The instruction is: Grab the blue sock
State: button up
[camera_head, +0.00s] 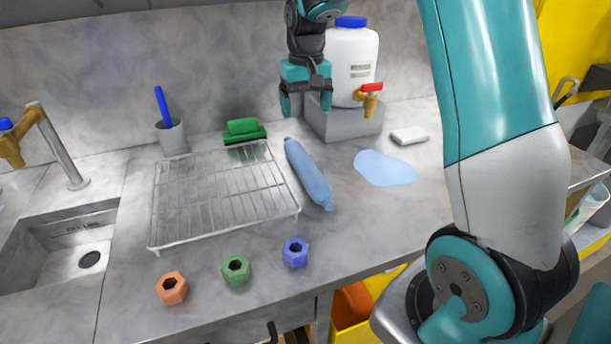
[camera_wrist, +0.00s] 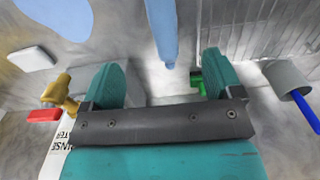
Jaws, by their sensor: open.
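The blue sock (camera_head: 310,175) is a long, light blue tube lying on the grey counter, right of the wire rack. It runs from the back near the green brush down to the front right. In the wrist view the sock (camera_wrist: 163,30) enters from the top edge, and its end lies beyond and between the two fingers. My gripper (camera_head: 306,100) is above the back of the counter, in front of the white jug and behind the sock's far end. It is open and empty, with its teal fingers apart (camera_wrist: 160,72). It appears apart from the sock.
The wire rack (camera_head: 220,193) lies left of the sock, a light blue puddle (camera_head: 384,168) right of it. A grey block (camera_head: 342,122) bears the white jug (camera_head: 352,62) with its tap (camera_head: 369,98). Orange (camera_head: 172,288), green (camera_head: 236,270) and blue (camera_head: 295,252) nuts sit in front.

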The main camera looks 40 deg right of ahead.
aim_at(306, 161)
notch_tip(306, 161, down, 12)
jog(key=shift+r+p, duration=0.15)
jog(key=shift+p, duration=0.65)
jog(key=shift+f+p, duration=0.8)
jog(key=shift+f, duration=1.85)
jog(key=c, duration=1.1)
